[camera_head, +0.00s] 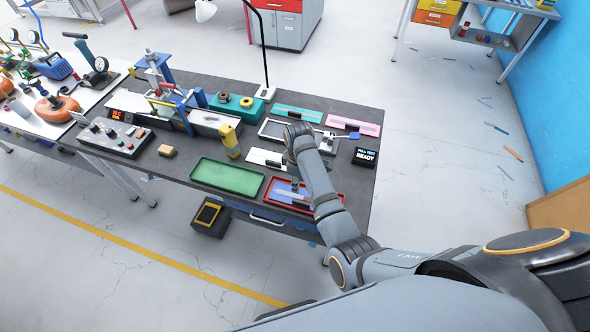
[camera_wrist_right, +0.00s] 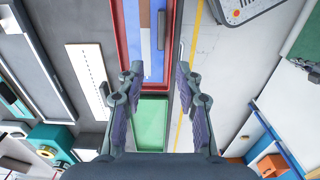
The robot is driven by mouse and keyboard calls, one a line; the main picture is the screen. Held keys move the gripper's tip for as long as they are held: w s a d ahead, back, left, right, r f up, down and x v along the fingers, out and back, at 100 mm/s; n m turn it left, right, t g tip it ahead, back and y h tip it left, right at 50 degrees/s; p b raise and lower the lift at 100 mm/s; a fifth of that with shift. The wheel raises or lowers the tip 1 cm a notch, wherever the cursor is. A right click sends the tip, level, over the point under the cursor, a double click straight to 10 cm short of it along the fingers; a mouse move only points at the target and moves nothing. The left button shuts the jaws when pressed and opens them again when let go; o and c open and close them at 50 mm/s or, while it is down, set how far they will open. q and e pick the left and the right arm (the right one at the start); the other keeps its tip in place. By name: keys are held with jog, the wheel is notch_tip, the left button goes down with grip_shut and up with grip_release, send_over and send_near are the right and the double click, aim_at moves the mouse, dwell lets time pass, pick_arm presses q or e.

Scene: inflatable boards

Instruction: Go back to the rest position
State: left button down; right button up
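My right arm reaches in from the right in the camera_head view. Its hand is over the front right part of the dark worktable (camera_head: 345,178), but the fingers are hard to make out there. In the right wrist view my right gripper (camera_wrist_right: 158,88) is open, with its two fingers apart and nothing between them. Past the fingertips lie a red-rimmed tray (camera_wrist_right: 123,30) with a blue piece (camera_wrist_right: 154,65) and a brown strip in it, and a green tray (camera_wrist_right: 152,135). My left gripper is not in view.
A thin lamp pole rises behind. Floor right of the table is mostly open.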

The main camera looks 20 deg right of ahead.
jog(key=s+d+r+m+t, duration=0.1)
jog(key=s+d+r+m, duration=0.15)
jog(key=s, duration=0.45)
jog(key=s+d+r+m+t, duration=0.2)
jog(key=s+d+m, duration=0.2)
jog(key=s, duration=0.2)
jog(key=s+d+r+m+t, duration=0.1)
jog(key=s+d+r+m, duration=0.2)
jog(key=s, duration=0.4)
notch_tip(320, 180, down, 36)
jog(key=s+d+f+m+g+b, duration=0.1)
jog(key=s+d+g+b, duration=0.15)
jog(key=b, duration=0.55)
jog(key=s+d+f+b, duration=0.1)
jog(key=s+f+b, duration=0.4)
jog(key=s+f, duration=1.3)
jog(key=shift+f+h, duration=0.4)
